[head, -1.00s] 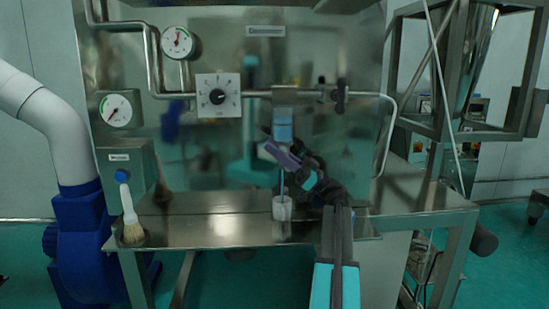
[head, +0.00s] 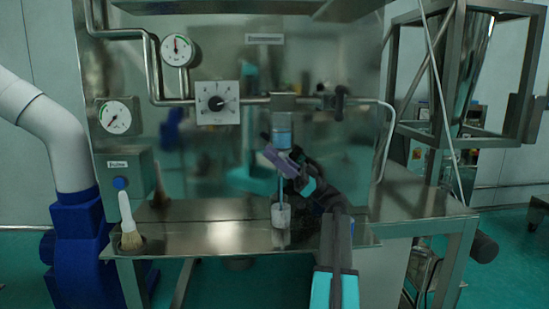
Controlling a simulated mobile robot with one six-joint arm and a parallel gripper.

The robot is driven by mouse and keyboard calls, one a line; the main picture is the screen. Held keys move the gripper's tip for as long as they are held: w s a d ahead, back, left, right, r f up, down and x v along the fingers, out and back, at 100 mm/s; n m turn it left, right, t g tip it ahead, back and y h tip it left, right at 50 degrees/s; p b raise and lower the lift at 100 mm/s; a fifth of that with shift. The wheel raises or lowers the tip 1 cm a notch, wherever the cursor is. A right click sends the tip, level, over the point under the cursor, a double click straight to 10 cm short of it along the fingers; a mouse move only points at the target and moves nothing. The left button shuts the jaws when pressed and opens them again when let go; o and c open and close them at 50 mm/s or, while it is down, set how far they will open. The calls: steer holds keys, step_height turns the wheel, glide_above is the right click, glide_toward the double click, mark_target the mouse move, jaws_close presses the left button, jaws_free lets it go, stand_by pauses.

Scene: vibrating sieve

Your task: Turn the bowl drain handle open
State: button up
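A clear bowl (head: 282,132) with blue liquid in it hangs under a metal fitting on the pipe. My gripper (head: 280,160) is at the lower end of the bowl, with its purple finger part slanting across it. The drain handle cannot be made out; the gripper covers that spot. A thin blue line, a stream or a tube, runs from below the gripper into a small white cup (head: 281,216) on the steel table. I cannot tell whether the fingers are open or shut, or whether they touch the handle.
A dark valve handle (head: 339,101) sits on the pipe to the right of the bowl. A dial box (head: 218,103) and two gauges are to the left. A brush (head: 128,225) stands at the left of the steel table (head: 205,238). The table's middle is clear.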

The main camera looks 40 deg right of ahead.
steer(key=s+a+r+b, duration=0.3)
steer(key=s+a+r, duration=0.1)
steer(key=s+a, duration=0.6)
steer(key=shift+s+r, duration=0.35)
steer(key=shift+s, duration=1)
steer(key=shift+d, duration=0.1)
